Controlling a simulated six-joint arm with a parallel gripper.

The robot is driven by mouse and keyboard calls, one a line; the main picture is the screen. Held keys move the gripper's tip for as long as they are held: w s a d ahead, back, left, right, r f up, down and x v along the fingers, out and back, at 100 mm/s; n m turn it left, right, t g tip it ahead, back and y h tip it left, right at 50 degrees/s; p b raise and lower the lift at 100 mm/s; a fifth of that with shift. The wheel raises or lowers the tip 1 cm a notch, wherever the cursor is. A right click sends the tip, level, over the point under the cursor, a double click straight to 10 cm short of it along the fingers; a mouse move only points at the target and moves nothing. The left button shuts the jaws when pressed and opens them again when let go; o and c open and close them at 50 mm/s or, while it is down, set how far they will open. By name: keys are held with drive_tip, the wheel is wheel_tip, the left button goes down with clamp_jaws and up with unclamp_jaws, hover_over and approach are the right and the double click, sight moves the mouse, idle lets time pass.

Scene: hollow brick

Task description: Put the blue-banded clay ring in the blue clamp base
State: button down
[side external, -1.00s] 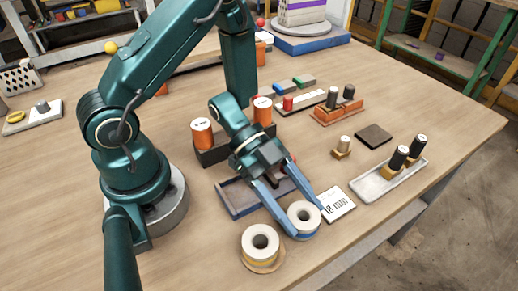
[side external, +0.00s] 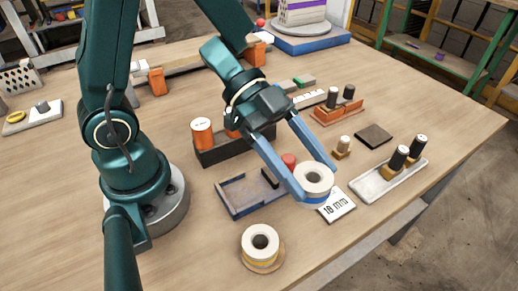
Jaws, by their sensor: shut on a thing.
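The blue-banded clay ring (side external: 315,176) is a pale, thick ring with a blue band low on its side and a dark centre hole. My gripper (side external: 316,184) is shut on it, one blue finger on each side. The ring is nearly level and looks raised above the table, just behind the 18 mm card in the picture. The blue clamp base (side external: 243,195) is a low blue frame to the left of the ring, with a grey inside that looks empty. A dark block and a red part (side external: 289,160) show at its right end; my left finger partly hides that end.
A yellow-banded ring (side external: 260,238) stands on a round wooden base at the front. The 18 mm card (side external: 338,206) lies below the held ring. A pale tray (side external: 372,190) with black-topped pieces is at right. A dark rack (side external: 217,154) with orange cylinders stands behind the clamp base.

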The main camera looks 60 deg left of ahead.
drive_tip(key=w+a+r+n+t+y, duration=0.3)
drive_tip(key=a+r+n+t+y, duration=0.1)
drive_tip(key=a+r+n, duration=0.2)
drive_tip(key=w+a+r+n+t+y, duration=0.4)
drive_tip(key=a+r, duration=0.4)
drive_tip(key=a, duration=0.2)
drive_tip(key=shift+w+a+r+n+t, duration=0.25)
drive_tip(key=shift+n+t, duration=0.35)
drive_tip(key=shift+n, duration=0.5)
drive_tip(key=s+d+f+m+g+h, duration=0.2)
drive_tip(key=d+f+m+g, duration=0.1)
drive_tip(key=d+f+m, duration=0.1)
drive_tip(key=s+d+f+m+g+h, duration=0.3)
drive_tip(key=d+f+m, duration=0.1)
drive_tip(key=d, duration=0.3)
drive_tip(key=s+d+f+m+g+h, duration=0.2)
drive_tip(key=d+f+m+g+h, duration=0.1)
drive_tip(key=d+f+m, duration=0.1)
drive_tip(key=shift+s+d+f, duration=0.2)
drive_tip(key=shift+d+f, duration=0.5)
drive_tip(key=shift+f, duration=0.3)
drive_tip(key=shift+s+d+f, duration=0.15)
drive_tip(key=shift+f, duration=0.1)
